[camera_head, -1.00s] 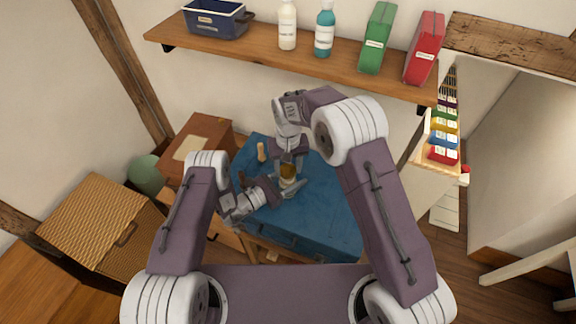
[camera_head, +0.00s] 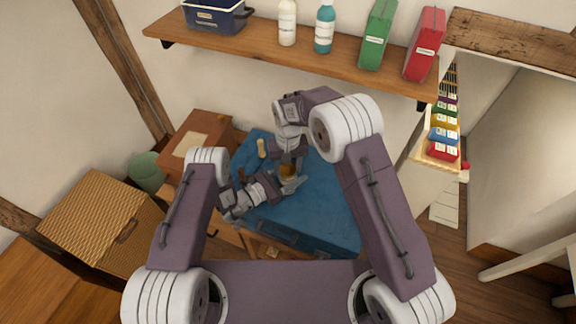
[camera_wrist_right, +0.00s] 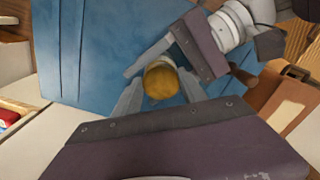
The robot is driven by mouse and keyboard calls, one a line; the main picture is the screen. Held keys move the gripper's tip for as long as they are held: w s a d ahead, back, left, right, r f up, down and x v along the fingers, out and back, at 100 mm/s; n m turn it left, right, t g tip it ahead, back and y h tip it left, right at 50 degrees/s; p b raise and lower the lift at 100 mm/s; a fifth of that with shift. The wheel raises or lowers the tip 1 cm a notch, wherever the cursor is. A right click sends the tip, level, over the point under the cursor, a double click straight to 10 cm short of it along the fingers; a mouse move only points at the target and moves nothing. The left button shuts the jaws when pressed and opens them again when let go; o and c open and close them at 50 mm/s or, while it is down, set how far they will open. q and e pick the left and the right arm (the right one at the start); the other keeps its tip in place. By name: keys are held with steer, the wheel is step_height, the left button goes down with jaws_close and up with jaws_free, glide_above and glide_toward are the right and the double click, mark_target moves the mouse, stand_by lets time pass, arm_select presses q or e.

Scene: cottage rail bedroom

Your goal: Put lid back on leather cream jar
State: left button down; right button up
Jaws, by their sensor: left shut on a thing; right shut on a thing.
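The amber leather cream jar (camera_head: 288,171) is upright over the blue trunk top, partly hidden by my grippers. My left gripper (camera_head: 289,184) is shut on the jar from the lower left. My right gripper (camera_head: 288,163) points down at the jar's top and is shut on the lid. In the right wrist view, a round golden face (camera_wrist_right: 161,82), apparently the lid, lies between my right gripper's fingers (camera_wrist_right: 160,95). The left gripper's fingers (camera_wrist_right: 168,52) are close beside it. I cannot tell whether the lid is seated on the rim.
The blue trunk (camera_head: 325,205) has free room to the right. A small tan wooden item (camera_head: 262,148) stands at its back left. A brown box (camera_head: 195,138) and a wicker hamper (camera_head: 98,225) are at the left. A wall shelf (camera_head: 300,62) with bottles and boxes hangs behind.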

steer(key=shift+f, duration=0.55)
stand_by(0.4)
steer(key=m, duration=0.6)
steer(key=shift+a, duration=0.15)
steer(key=m, duration=0.6)
steer(key=shift+w+a+m, duration=0.15)
steer(key=shift+m, duration=0.15)
steer(key=m, duration=0.3)
steer(key=shift+w, duration=0.1)
steer(key=m, duration=0.6)
steer(key=shift+w, duration=0.1)
steer(key=m, duration=0.7)
steer(key=shift+w+m, duration=0.2)
steer(key=shift+m, duration=0.1)
